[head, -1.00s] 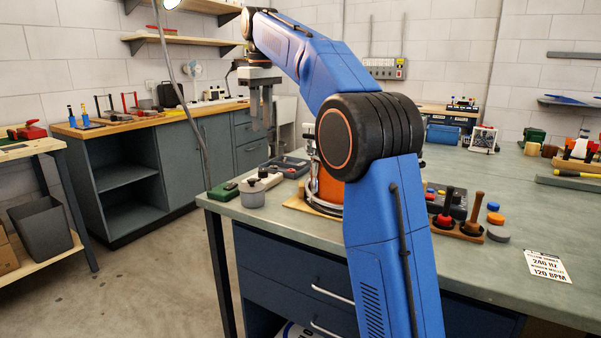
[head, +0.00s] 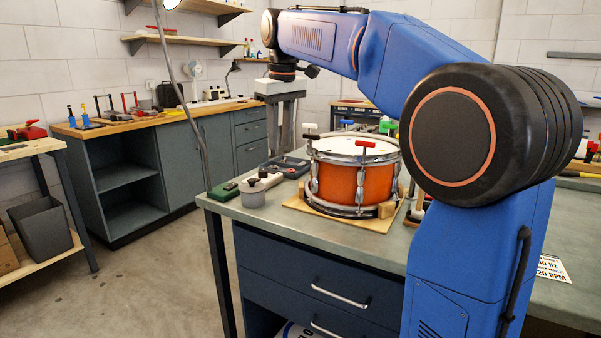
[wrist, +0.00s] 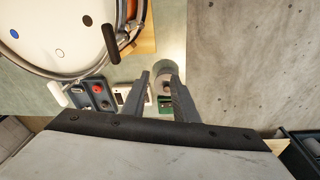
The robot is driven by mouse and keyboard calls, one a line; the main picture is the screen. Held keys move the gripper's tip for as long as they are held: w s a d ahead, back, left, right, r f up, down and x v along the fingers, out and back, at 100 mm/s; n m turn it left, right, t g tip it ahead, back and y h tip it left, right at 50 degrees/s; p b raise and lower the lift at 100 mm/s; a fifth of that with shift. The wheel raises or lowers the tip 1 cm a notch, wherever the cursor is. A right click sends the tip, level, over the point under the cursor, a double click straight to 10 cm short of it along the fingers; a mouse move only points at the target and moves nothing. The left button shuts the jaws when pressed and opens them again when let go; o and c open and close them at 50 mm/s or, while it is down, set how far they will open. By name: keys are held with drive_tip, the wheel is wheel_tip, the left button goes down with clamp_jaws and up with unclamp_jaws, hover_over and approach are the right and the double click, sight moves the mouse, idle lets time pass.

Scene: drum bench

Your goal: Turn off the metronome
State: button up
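My gripper (head: 280,148) points down above the far left part of the bench, left of the drum. Its two fingers are apart with nothing between them, as the wrist view (wrist: 159,80) shows. I cannot tell for sure which is the metronome. The fingers partly hide the pale device and the green box in the wrist view.
An orange snare drum (head: 350,182) with keys on its rim stands on a wooden board (head: 335,219). A grey round pot (head: 252,194) stands at the bench's left edge. Bare floor (head: 150,270) lies left of the bench (head: 240,212).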

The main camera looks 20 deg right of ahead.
drive_tip(key=s+f, duration=0.3)
drive_tip(key=s, duration=0.2)
drive_tip(key=s+f+m+t, duration=0.1)
drive_tip(key=s+f, duration=0.2)
drive_tip(key=s, duration=0.3)
drive_tip(key=shift+d+f+m, duration=0.2)
drive_tip(key=shift+d+m, duration=0.1)
drive_tip(key=shift+d, duration=0.15)
drive_tip(key=shift+s, duration=0.1)
drive_tip(key=s+d+f+m+t, duration=0.1)
drive_tip(key=s+f+m+t, duration=0.1)
drive_tip(key=s+f, duration=2)
drive_tip(key=shift+f+m, duration=0.5)
drive_tip(key=shift+f, duration=0.35)
drive_tip(key=shift+d, duration=0.1)
